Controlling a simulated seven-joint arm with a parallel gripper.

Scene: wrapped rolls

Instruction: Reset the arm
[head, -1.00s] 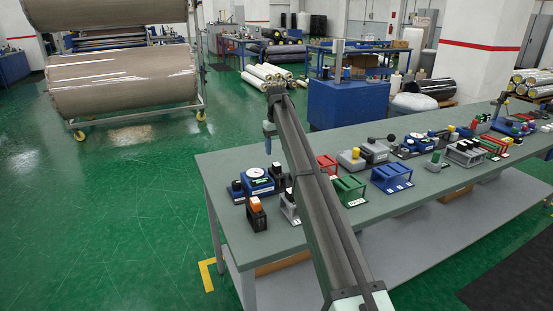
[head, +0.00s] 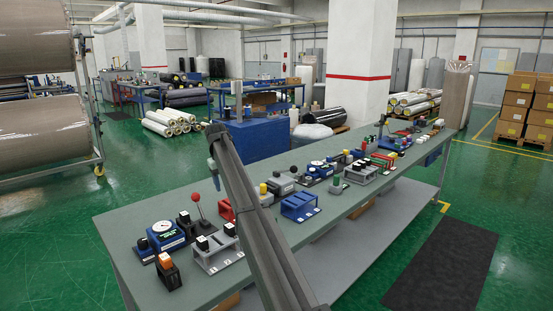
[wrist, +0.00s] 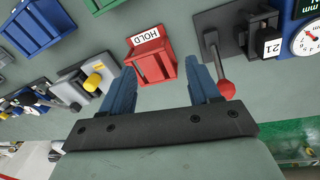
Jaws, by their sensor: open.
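My gripper (wrist: 162,85) shows in the wrist view with its two blue fingers spread apart and nothing between them. In the head view its blue fingers (head: 213,168) hang from the arm's far end, near the table's back edge. In the wrist view a red bin labelled HOLD (wrist: 150,56) lies just beyond and between the fingertips, and a lever's red knob (wrist: 226,89) is right beside the right finger. Whether either is touched cannot be told. The arm hides part of the table in the head view.
The long grey-green table (head: 130,222) carries a blue dial gauge (head: 165,236), a red-knobbed lever (head: 196,198), a blue bin (head: 300,206) and several other fixtures. A blue cabinet (head: 258,138) stands behind it. A dark mat (head: 445,265) lies on the open floor at right.

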